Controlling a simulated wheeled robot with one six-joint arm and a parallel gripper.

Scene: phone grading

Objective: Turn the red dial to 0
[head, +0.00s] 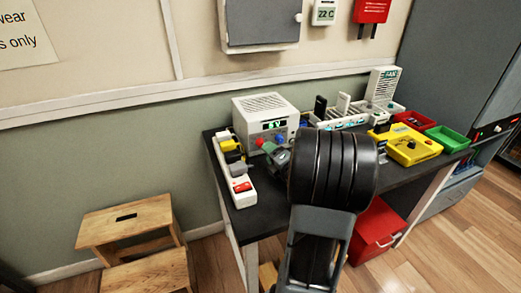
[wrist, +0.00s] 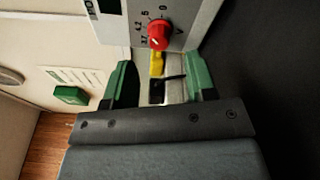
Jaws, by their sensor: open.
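The red dial (wrist: 159,36) is on the pale front panel of the power supply, with printed marks including 0, 5 and 4.2 around it. The setting of its pointer is too small to read surely. In the head view the white power supply (head: 265,108) stands at the back left of the bench, its lit display ending in V; the dial (head: 260,142) shows small below. My gripper (wrist: 161,78) is open, its two green fingers apart, short of the dial and not around it. In the head view my arm hides much of the gripper.
A white power strip (head: 241,188) with a red switch lies along the left edge of the dark bench (head: 265,219). A wooden step stool (head: 125,222) stands left on the floor.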

